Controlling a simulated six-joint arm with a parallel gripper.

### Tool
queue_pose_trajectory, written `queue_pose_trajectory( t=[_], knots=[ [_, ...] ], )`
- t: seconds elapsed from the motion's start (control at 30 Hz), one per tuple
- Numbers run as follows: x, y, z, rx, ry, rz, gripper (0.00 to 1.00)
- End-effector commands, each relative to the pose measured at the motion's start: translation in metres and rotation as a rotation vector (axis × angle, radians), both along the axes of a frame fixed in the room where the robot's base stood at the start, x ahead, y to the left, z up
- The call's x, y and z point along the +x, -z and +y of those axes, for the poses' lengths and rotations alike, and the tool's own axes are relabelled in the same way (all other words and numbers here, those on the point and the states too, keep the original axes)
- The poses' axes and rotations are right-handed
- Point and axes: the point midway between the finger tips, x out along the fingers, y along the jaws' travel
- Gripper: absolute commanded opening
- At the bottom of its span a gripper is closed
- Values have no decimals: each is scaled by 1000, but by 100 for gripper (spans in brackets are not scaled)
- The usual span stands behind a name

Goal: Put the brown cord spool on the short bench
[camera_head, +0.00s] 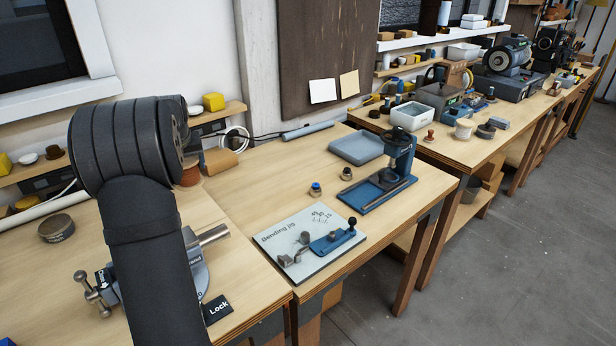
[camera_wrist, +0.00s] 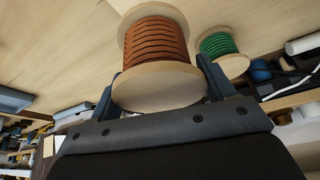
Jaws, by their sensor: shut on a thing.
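The brown cord spool (camera_wrist: 155,42), with pale wooden flanges, fills the middle of the wrist view. My gripper (camera_wrist: 160,88) is shut on it, with one dark finger at each side of the near flange. In the head view my arm hides most of the gripper; a small brownish piece, perhaps the spool, shows beside it. The middle bench (camera_head: 262,205) has a pale wooden top and looks shorter than the long bench (camera_head: 470,152) at right. I cannot tell for sure that it is the short bench.
The middle bench carries a bending jig board (camera_head: 290,225), a blue press (camera_head: 395,160) and a grey tray (camera_head: 357,147). A vise (camera_head: 185,275) stands on the left bench. A green spool (camera_wrist: 220,45) shows beside the brown one. The middle bench's back-left is fairly clear.

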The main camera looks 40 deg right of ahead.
Motion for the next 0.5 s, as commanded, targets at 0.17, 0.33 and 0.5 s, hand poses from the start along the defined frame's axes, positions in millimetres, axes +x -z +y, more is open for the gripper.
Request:
queue_pose_trajectory(
  t=[0.17, 0.33, 0.5],
  knots=[
    [-34, 5, -98, 0, 139, -1, 45],
    [-76, 9, -181, 0, 263, -2, 45],
    [-126, 12, -255, -1, 378, -2, 45]
  ],
)
